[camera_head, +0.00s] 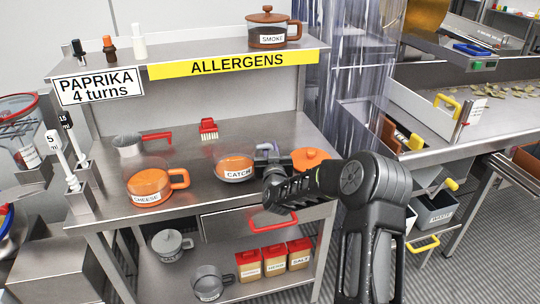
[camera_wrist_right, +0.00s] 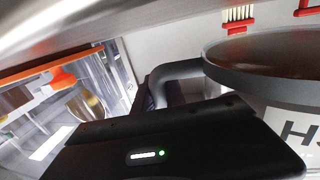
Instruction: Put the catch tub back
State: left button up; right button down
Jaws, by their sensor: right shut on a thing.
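The catch tub (camera_head: 235,173), a see-through tub with a CATCH label and orange showing inside, is at the middle of the steel bench. I cannot tell whether its base touches the bench. In the right wrist view the tub's label (camera_wrist_right: 295,130), dark rim and grey handle fill the right side. My right gripper (camera_head: 264,155) is shut on the tub's handle, at the tub's right side; its fingertips are partly hidden. My left gripper is in neither view.
A red brush (camera_head: 208,128) is behind. An orange-lidded thing (camera_head: 309,159) is close right of my gripper. The ALLERGENS shelf (camera_head: 225,65) holds a SMOKE pot (camera_head: 267,30). Bench space between the tubs is clear.

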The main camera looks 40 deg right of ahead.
notch_tip(320, 180, down, 3)
jog(key=shift+r, duration=0.1)
jog(key=c, duration=1.4)
grip_release()
jog(key=shift+r, duration=0.1)
jog(key=shift+s+a, duration=0.2)
jog(key=shift+s, duration=0.05)
jog(key=b+v, duration=0.1)
jog(key=v, duration=1)
jog(key=shift+s+a+b, duration=0.1)
jog(key=shift+s+b, duration=0.1)
jog(key=shift+b, duration=0.1)
